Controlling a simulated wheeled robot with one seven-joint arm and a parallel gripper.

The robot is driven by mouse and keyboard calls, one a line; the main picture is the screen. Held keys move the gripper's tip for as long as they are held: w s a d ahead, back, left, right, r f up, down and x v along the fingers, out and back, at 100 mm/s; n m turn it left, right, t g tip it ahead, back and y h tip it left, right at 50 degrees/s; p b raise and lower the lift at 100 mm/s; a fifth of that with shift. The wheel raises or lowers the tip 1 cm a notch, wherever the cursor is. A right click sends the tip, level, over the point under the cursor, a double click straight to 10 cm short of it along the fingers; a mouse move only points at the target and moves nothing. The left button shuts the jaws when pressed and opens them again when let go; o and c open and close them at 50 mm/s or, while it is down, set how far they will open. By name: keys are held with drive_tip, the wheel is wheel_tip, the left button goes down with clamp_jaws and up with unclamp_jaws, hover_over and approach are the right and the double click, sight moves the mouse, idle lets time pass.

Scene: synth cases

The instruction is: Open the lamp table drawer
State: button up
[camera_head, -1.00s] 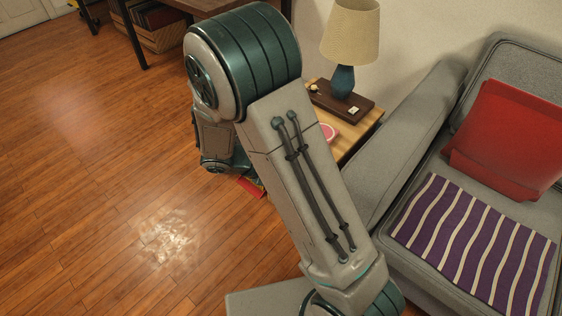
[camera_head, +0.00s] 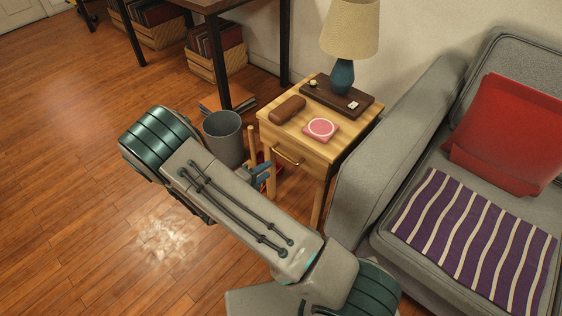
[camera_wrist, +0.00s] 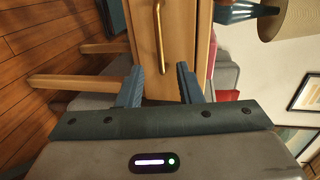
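The lamp table (camera_head: 341,147) is a light wooden side table beside the sofa. Its drawer (camera_head: 293,153) is shut, with a brass bar handle (camera_head: 287,157) on the front. In the wrist view the drawer front (camera_wrist: 178,45) fills the upper middle, turned on its side, and the handle (camera_wrist: 159,38) runs up and down in the picture. My gripper (camera_wrist: 158,80) is open and empty, with its two blue fingers apart. In the head view my gripper (camera_head: 263,172) is in front of the table, partly hidden by my arm.
On the table stand a lamp (camera_head: 343,74) on a dark box (camera_head: 338,98), a brown case (camera_head: 288,109) and a pink coaster (camera_head: 321,129). A grey bin (camera_head: 223,138) stands left of the table. The grey sofa (camera_head: 390,150) is close on its right. Floor is clear at left.

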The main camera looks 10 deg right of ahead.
sight(284, 158)
drive_tip(key=b+x, duration=0.2)
drive_tip(key=x, duration=0.6)
drive_tip(key=shift+w+d+f, duration=0.1)
drive_tip(key=shift+w+d, duration=0.1)
drive_tip(key=shift+d, duration=0.15)
drive_tip(key=shift+a, duration=0.1)
clamp_jaws()
